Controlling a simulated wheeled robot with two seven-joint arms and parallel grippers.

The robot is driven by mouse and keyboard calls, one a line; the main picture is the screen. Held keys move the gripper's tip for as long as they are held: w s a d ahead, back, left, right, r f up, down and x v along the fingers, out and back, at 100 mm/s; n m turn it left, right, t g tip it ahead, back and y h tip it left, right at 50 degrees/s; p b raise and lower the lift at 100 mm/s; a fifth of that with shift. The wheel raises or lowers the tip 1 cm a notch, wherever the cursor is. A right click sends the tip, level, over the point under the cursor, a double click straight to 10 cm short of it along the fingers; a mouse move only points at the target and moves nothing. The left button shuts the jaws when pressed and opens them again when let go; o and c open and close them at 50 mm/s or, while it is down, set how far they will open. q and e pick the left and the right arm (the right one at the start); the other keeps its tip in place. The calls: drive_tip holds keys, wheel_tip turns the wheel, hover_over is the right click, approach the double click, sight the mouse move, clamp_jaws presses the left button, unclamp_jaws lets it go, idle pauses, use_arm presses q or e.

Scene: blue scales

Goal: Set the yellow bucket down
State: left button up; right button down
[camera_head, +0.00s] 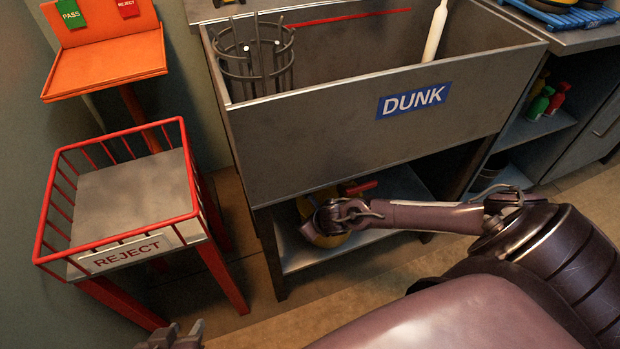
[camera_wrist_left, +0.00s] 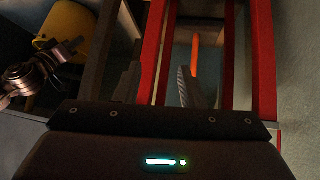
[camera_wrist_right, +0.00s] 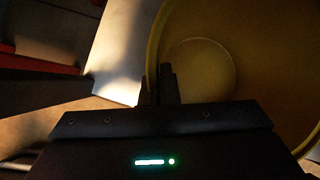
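The yellow bucket (camera_head: 322,238) is at the lower shelf (camera_head: 300,262) under the DUNK tank, mostly hidden behind my right gripper (camera_head: 338,215). I cannot tell whether its base touches the shelf. In the right wrist view, the bucket (camera_wrist_right: 245,75) fills the right side, with its open inside facing the camera. There my right gripper (camera_wrist_right: 162,88) has its fingers close together on the rim. The bucket (camera_wrist_left: 68,35) also shows at upper left in the left wrist view. My left gripper (camera_head: 175,338) is low at the bottom edge; its fingers (camera_wrist_left: 156,85) stand apart and empty.
The grey DUNK tank (camera_head: 350,135) holds a wire basket (camera_head: 255,60) above the shelf. A red REJECT stand (camera_head: 130,195) is at left, with an orange PASS/REJECT stand (camera_head: 108,68) behind it. Bottles (camera_head: 545,103) stand on a right-hand shelf.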

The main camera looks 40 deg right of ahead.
drive_tip(key=c, duration=2.1)
unclamp_jaws()
drive_tip(key=o, duration=0.4)
use_arm(q)
drive_tip(key=shift+w+r+t, duration=0.3)
drive_tip(key=shift+w+r, duration=0.25)
drive_tip(key=shift+w, duration=0.05)
